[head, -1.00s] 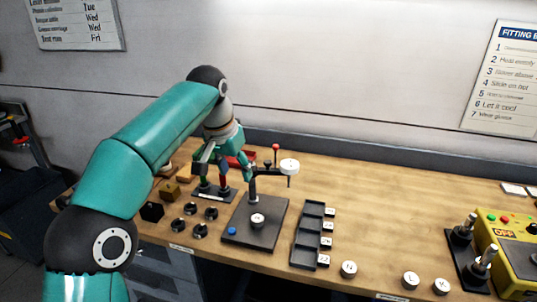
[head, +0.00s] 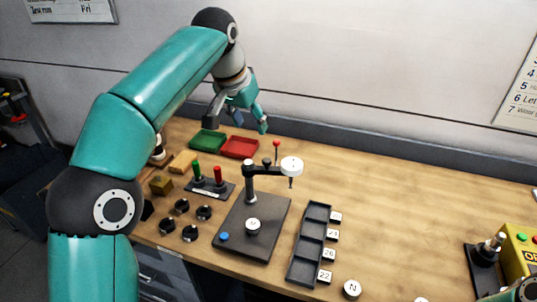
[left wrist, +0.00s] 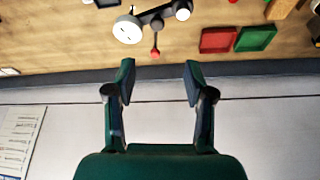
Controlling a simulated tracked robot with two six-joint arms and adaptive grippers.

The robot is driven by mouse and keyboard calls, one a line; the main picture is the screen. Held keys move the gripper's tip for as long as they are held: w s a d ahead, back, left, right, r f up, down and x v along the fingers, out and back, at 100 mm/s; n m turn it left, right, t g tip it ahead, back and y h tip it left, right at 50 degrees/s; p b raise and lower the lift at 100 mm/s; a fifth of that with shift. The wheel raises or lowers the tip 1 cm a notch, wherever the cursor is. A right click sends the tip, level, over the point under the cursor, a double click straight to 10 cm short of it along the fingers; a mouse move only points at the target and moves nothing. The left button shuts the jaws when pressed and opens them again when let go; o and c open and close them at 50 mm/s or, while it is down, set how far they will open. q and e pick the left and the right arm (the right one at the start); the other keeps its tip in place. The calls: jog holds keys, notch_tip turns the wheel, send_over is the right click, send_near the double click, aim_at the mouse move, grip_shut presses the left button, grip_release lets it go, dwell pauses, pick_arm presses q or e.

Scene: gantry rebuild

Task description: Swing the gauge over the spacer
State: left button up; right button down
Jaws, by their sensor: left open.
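The gauge (head: 291,166) is a white round dial on a dark swing arm, held by a post on a dark base plate (head: 272,215). It sticks out to the right of the post, off the plate's right side. The spacer (head: 253,226) appears to be the white-topped round piece on the plate, left of and nearer than the gauge. My left gripper (head: 237,122) is open and empty, raised behind the stand and apart from it. The left wrist view shows its spread fingers (left wrist: 158,70) and the gauge (left wrist: 128,29) beyond them. My right gripper is not in view.
Red tray (head: 240,147) and green tray (head: 208,141) lie behind. A rack with green and red handles (head: 211,187) and several dark knobs stand left. A black divided tray (head: 308,245) with number tags lies right. The bench at right is mostly clear.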

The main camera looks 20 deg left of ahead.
aim_at(266, 160)
pick_arm(q)
jog(key=x, duration=1.6)
jog(key=shift+d, duration=0.3)
jog(key=shift+f, duration=0.1)
grip_shut()
